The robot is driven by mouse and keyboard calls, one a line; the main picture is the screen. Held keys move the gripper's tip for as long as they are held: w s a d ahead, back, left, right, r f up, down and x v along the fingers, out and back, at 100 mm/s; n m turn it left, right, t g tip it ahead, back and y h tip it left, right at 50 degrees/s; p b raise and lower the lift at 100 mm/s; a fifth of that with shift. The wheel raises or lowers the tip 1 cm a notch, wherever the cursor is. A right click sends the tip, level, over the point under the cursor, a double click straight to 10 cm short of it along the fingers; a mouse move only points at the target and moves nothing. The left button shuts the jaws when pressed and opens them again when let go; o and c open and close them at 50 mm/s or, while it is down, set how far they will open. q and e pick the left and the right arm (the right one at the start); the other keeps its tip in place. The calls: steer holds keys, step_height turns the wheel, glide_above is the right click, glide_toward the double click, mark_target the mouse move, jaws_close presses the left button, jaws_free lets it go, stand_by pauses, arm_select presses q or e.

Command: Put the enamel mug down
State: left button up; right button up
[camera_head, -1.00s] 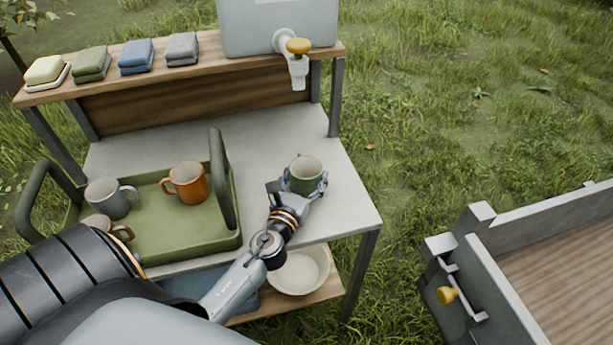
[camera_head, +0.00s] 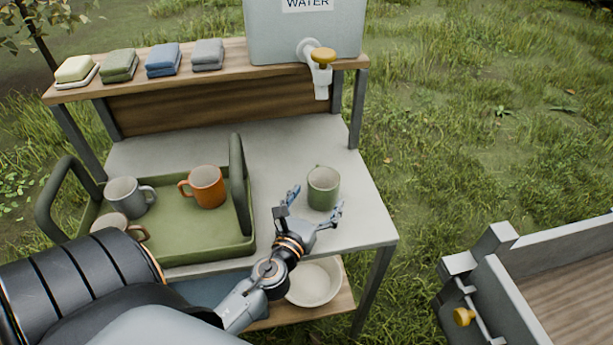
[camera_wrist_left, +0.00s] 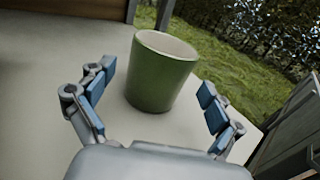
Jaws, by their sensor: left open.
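A green enamel mug (camera_head: 323,188) stands upright on the grey tabletop, right of the tray. My left gripper (camera_head: 315,203) is open, on the near side of the mug, with its fingers spread wider than the mug. In the left wrist view the green mug (camera_wrist_left: 160,72) stands beyond the blue finger pads of my left gripper (camera_wrist_left: 157,100), with a gap on each side. The mug looks empty as far as its opening shows. My right gripper is not in view.
A green tray (camera_head: 215,245) with tall handles holds an orange mug (camera_head: 207,187), a grey mug (camera_head: 126,197) and a beige mug, partly hidden by my arm. A water tank (camera_head: 305,28) with a tap (camera_head: 321,75) stands on the shelf above. A white bowl (camera_head: 313,283) sits below.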

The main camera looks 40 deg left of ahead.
arm_select(q)
steer(key=b+v, duration=0.2)
steer(key=v, duration=0.4)
steer(key=shift+s+f, duration=0.1)
steer(key=shift+s, duration=0.15)
steer(key=shift+s+d, duration=0.1)
steer(key=shift+s, duration=0.4)
